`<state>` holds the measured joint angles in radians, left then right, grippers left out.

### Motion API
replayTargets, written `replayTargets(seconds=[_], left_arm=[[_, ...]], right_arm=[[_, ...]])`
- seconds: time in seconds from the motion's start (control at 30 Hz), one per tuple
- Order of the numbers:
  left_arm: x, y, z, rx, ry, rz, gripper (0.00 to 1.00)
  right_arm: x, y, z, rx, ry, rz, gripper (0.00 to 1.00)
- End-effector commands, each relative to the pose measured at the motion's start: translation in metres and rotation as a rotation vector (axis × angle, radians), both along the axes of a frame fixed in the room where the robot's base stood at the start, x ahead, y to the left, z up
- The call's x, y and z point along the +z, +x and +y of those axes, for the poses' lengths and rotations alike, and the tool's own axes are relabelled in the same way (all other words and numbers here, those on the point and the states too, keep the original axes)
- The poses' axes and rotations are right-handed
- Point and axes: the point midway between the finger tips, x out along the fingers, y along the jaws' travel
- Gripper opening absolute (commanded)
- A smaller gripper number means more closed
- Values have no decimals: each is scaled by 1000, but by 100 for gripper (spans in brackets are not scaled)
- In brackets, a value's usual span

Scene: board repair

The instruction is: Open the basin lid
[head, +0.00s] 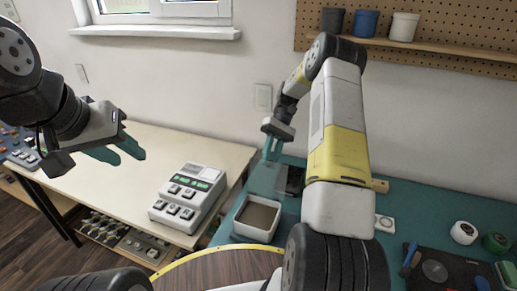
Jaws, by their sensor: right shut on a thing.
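A grey-green panel, which looks like the basin lid (264,181), stands raised at the basin's back edge. My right gripper (271,155) is at the top of this lid, with its teal fingers shut on it; the exact contact is small and partly hidden. My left gripper (124,151) is open and empty above the pale table at the left, well away from the basin.
A white device with buttons (188,196) stands on the pale table (165,145), left of the basin. A dark block (295,180) lies right of the lid. White and green rolls (464,232) and a dark tool mat (440,268) lie at far right. A pegboard shelf holds cups (403,27).

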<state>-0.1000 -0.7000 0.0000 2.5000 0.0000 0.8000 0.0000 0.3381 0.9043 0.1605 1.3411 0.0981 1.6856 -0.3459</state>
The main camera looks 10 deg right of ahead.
Motion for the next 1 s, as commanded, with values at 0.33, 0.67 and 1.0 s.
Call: replayTargets(seconds=[0.33, 0.67, 1.0], left_arm=[[0, 0, 0, 0, 0, 0, 36], [0, 0, 0, 0, 0, 0, 36], [0, 0, 0, 0, 0, 0, 36]], right_arm=[[-13, -6, -10, 3, -3, 43, 0], [-13, -6, -9, 5, -2, 45, 45], [-11, -5, -6, 8, 1, 43, 45]])
